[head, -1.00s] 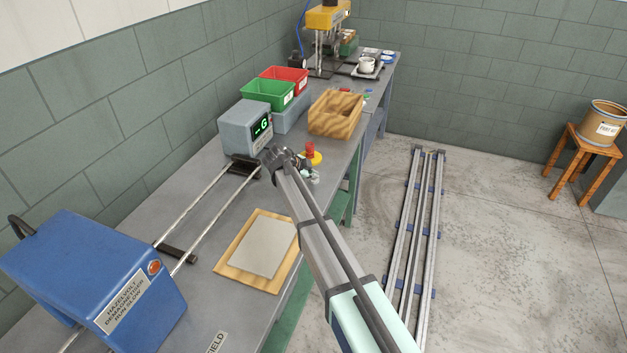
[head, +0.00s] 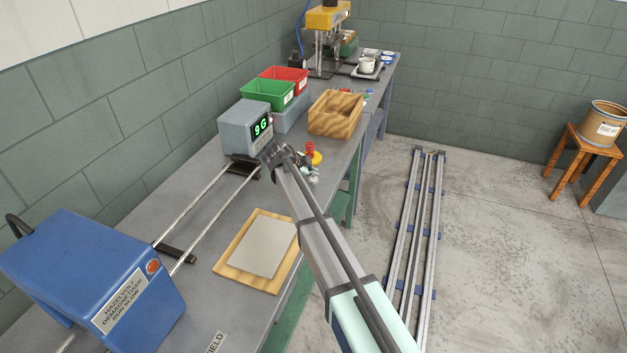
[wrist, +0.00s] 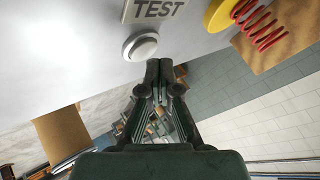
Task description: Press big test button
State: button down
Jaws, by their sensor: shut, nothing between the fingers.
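The round white test button (wrist: 140,46) sits in a pale ring on a light grey face in the wrist view, beside a TEST label (wrist: 158,9). My gripper (wrist: 160,66) is shut and empty, its fingertips just below and right of the button in that view. I cannot tell whether they touch it. In the head view my gripper (head: 273,155) is in front of the grey box (head: 238,130), whose green display (head: 261,127) reads "9G". The button is not visible in the head view.
A red spring (wrist: 258,25) on a yellow base is close right of my gripper in the wrist view. A blue demagnetiser (head: 90,270) stands front left by two rails. Green (head: 267,95) and red bins and a wooden crate (head: 336,114) stand behind.

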aim_at(313, 179)
jog(key=shift+r, duration=0.2)
jog(key=shift+r, duration=0.15)
jog(key=shift+r, duration=2.35)
